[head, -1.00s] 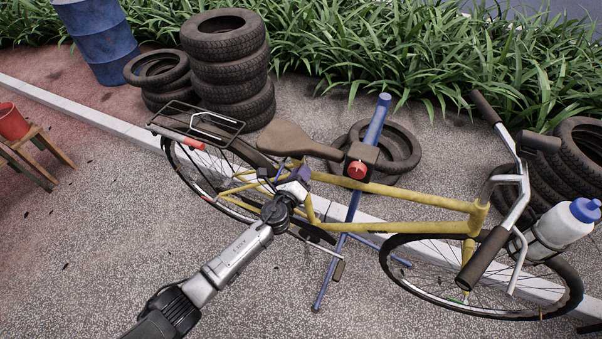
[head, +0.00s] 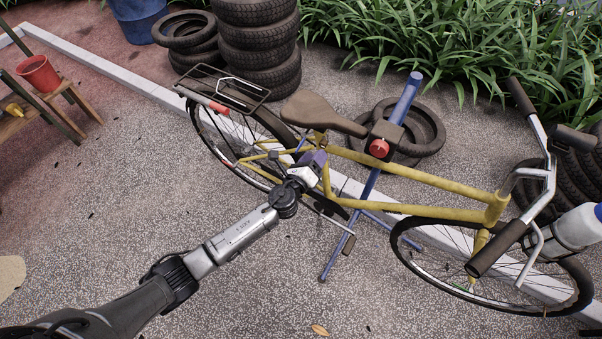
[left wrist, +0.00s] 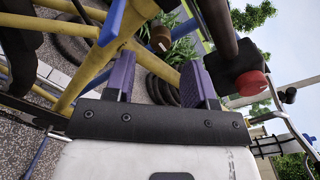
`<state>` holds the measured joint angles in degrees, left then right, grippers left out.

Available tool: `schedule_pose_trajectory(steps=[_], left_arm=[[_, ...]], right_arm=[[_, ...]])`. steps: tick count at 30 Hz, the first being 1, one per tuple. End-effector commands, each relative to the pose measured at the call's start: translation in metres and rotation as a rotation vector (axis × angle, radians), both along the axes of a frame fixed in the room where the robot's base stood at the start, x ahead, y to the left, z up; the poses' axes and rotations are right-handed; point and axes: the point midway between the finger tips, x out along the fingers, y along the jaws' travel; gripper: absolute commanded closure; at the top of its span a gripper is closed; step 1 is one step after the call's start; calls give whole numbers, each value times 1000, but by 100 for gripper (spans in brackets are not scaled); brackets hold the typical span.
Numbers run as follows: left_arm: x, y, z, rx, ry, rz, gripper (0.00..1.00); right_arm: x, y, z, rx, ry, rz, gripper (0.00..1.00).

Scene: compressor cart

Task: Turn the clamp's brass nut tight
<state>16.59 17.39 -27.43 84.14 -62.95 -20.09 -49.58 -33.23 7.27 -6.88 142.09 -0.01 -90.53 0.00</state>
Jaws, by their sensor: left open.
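A yellow bicycle (head: 420,180) hangs in a blue stand (head: 404,100), held by a dark clamp (head: 388,130) with a red knob (head: 379,148). The clamp's red knob also shows in the left wrist view (left wrist: 251,84). A small brass-coloured round end (left wrist: 160,39), perhaps the nut, shows in the left wrist view beyond the fingers. I cannot make it out in the head view. My left gripper (head: 315,160) is beside the frame below the saddle, left of the clamp. Its purple fingers (left wrist: 158,82) are apart with nothing between them. My right gripper is out of view.
The saddle (head: 322,112) is just above my left gripper. Stacked tyres (head: 257,45) stand behind, a loose tyre (head: 425,125) lies behind the stand, and a red bucket (head: 40,74) sits on a wooden stool at left. The ground in front is clear.

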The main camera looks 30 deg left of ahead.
Motion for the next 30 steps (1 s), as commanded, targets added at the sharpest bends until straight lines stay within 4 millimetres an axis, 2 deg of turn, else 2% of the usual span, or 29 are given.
schedule_pose_trajectory(steps=[1, 6, 12, 19, 30], left_arm=[[-12, 1, 0, 0, 2, -2, 50], [-44, 3, 0, 0, 1, -1, 50], [-72, 5, 0, 0, 1, -1, 50], [-86, 6, 0, 1, -1, -1, 50], [-88, 6, 1, 1, -1, -1, 50]], right_arm=[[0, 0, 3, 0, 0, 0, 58], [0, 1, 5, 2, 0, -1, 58], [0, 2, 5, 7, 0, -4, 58], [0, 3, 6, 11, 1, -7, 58], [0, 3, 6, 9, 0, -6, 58]])
